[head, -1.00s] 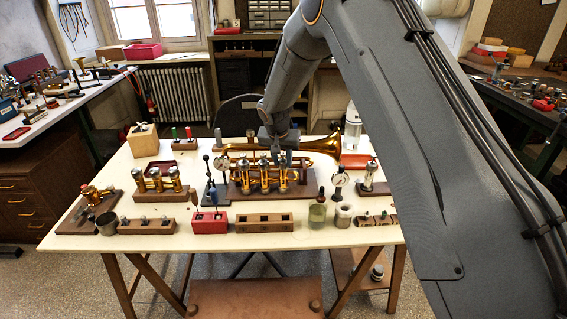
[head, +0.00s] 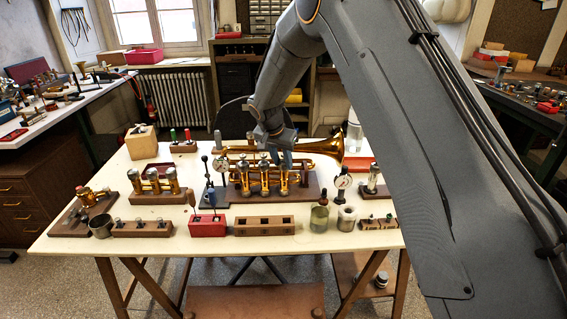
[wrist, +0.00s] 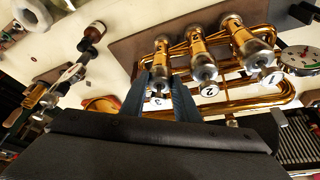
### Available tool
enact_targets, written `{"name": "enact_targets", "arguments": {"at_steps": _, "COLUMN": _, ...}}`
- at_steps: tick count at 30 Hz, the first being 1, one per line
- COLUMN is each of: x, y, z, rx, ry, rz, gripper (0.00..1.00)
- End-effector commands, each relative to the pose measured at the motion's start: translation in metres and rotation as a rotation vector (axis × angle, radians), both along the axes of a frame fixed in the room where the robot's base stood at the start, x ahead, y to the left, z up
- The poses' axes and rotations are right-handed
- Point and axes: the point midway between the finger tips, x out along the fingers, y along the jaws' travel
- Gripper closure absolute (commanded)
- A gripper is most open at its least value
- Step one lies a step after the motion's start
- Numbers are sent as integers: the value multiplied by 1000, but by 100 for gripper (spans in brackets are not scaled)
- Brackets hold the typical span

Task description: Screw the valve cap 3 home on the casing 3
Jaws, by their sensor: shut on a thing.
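The brass horn lies on a brown wooden base (head: 312,192) in the middle of the table, its bell at the right. Its three valve casings stand in a row. In the wrist view, casing 3 (wrist: 160,58) is the leftmost, beside casing 2 (wrist: 198,48) and casing 1 (wrist: 240,38). My gripper (wrist: 158,92) has its two blue fingers on either side of valve cap 3 (wrist: 158,84), shut on it at the end of casing 3. A white "3" tag shows between the fingers. In the head view my gripper (head: 284,159) is over the right casing. The cap's thread is hidden.
In front are a red block (head: 209,226), a wooden slotted block (head: 264,226) and jars. A rack of valves (head: 155,184) stands left.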

Motion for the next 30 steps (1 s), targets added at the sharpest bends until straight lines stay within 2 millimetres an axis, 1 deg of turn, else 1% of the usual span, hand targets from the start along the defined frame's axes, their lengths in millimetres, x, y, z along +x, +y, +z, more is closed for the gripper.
{"name": "enact_targets", "arguments": {"at_steps": 11, "x": 0, "y": 1, "z": -1, "rx": 0, "ry": 0, "rz": -18, "gripper": 99}}
{"name": "enact_targets", "arguments": {"at_steps": 30, "x": 3, "y": 3, "z": -2, "rx": 0, "ry": 0, "rz": -265, "gripper": 99}}
